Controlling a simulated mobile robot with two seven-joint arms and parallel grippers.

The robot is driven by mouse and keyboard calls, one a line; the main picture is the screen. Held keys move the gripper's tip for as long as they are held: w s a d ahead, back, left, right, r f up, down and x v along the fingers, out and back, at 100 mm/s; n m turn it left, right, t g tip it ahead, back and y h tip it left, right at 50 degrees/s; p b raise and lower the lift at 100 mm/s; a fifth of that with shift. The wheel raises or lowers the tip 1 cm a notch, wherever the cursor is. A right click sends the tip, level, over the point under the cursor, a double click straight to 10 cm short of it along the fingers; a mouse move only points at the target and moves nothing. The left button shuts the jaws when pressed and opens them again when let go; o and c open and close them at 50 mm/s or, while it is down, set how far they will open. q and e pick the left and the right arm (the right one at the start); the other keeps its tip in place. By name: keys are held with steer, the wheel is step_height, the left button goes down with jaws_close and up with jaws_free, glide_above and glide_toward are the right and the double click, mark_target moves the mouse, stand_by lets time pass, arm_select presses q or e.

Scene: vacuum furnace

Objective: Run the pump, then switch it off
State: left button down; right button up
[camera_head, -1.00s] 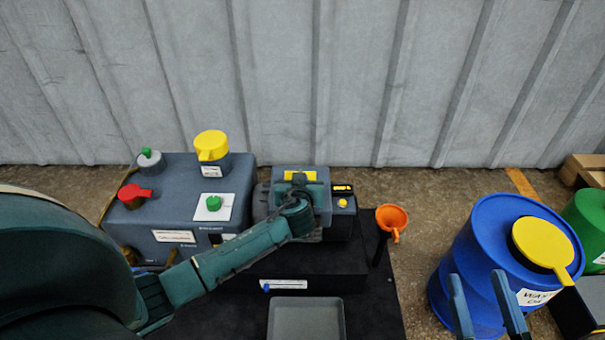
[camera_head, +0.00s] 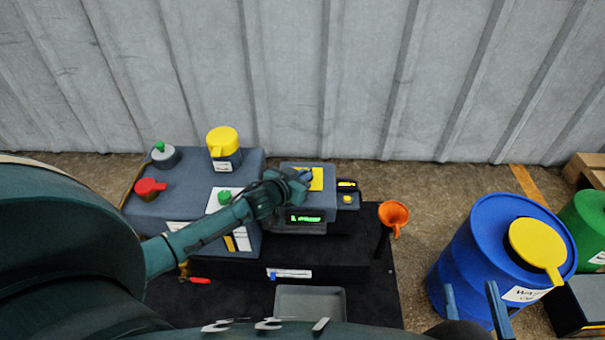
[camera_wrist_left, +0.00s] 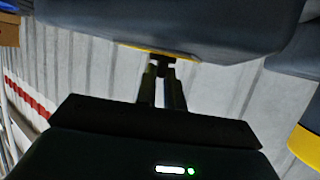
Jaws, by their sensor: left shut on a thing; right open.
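The pump unit is a grey-blue block (camera_head: 185,200) with a smaller control box (camera_head: 330,212) at its right, bearing a yellow plate (camera_head: 317,180) on top. My left gripper (camera_head: 299,180) is over the yellow plate. In the left wrist view, its fingers (camera_wrist_left: 164,80) are shut on a small dark switch handle (camera_wrist_left: 161,61) at the yellow plate; the handle is mostly hidden in the head view. My right gripper (camera_head: 471,300) is open and empty, in front of the blue drum.
The block carries a yellow cap (camera_head: 222,139), red handle (camera_head: 150,187) and green knobs. An orange funnel (camera_head: 394,214) stands right of the box. A grey tray (camera_head: 310,303) lies in front. A blue drum (camera_head: 455,240) with yellow lid stands at right.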

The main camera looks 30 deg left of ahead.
arm_select(q)
steer(key=shift+r, duration=0.1)
steer(key=c, duration=1.5)
jaws_free()
arm_select(e)
steer(key=shift+w+r, duration=0.1)
steer(key=shift+r, duration=0.05)
arm_select(q)
steer(key=shift+s, duration=0.15)
steer(key=p+v, duration=0.5)
steer(key=v, duration=0.7)
steer(key=shift+s, duration=0.35)
arm_select(e)
steer(key=shift+w+d+m+g+h, duration=0.1)
steer(key=shift+d+m+g+h, duration=0.85)
steer(key=shift+g+h, duration=0.35)
arm_select(q)
steer(key=shift+r, duration=0.1)
